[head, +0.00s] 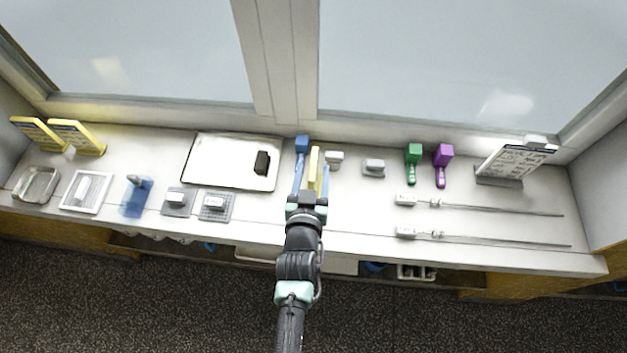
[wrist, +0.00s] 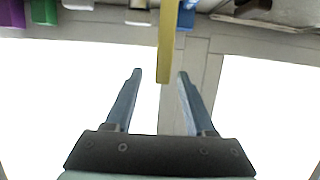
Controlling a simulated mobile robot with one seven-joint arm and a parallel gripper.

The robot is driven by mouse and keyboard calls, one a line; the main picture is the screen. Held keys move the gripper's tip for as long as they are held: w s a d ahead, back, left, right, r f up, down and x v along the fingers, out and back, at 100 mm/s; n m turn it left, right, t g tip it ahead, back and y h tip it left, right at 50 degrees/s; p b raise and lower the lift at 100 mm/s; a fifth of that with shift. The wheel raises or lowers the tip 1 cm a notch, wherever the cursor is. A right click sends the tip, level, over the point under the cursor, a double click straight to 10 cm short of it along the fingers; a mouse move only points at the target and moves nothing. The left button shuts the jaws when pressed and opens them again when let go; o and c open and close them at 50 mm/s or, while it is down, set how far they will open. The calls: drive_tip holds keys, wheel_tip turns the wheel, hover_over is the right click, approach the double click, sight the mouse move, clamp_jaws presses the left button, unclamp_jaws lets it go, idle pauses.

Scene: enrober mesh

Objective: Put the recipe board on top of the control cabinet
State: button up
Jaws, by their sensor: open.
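A thin yellow board (head: 313,168) stands upright on the counter, seen edge-on; its face is hidden, so I cannot confirm it is the recipe board. My gripper (head: 308,188) is open, with one blue finger on either side of the board's line in the head view. In the wrist view the yellow board (wrist: 168,40) reaches down to between the fingertips (wrist: 160,75), with a gap visible on both sides. A white board with handwriting (head: 518,160) leans in a grey stand at the right. I cannot identify a control cabinet in either view.
The counter (head: 345,215) holds a metal tray (head: 235,140) with a black block, two yellow-framed boards (head: 77,137), a blue block (head: 302,144), green (head: 413,160) and purple (head: 443,162) scoop-like items, and two long probes (head: 480,207). Windows stand behind.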

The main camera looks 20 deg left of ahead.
sight(313, 168)
drive_tip(key=b+x, duration=0.1)
drive_tip(key=x, duration=0.2)
drive_tip(key=shift+w+a, duration=0.1)
drive_tip(key=shift+w, duration=0.05)
clamp_jaws()
drive_tip(key=shift+r, duration=0.1)
idle(1.2)
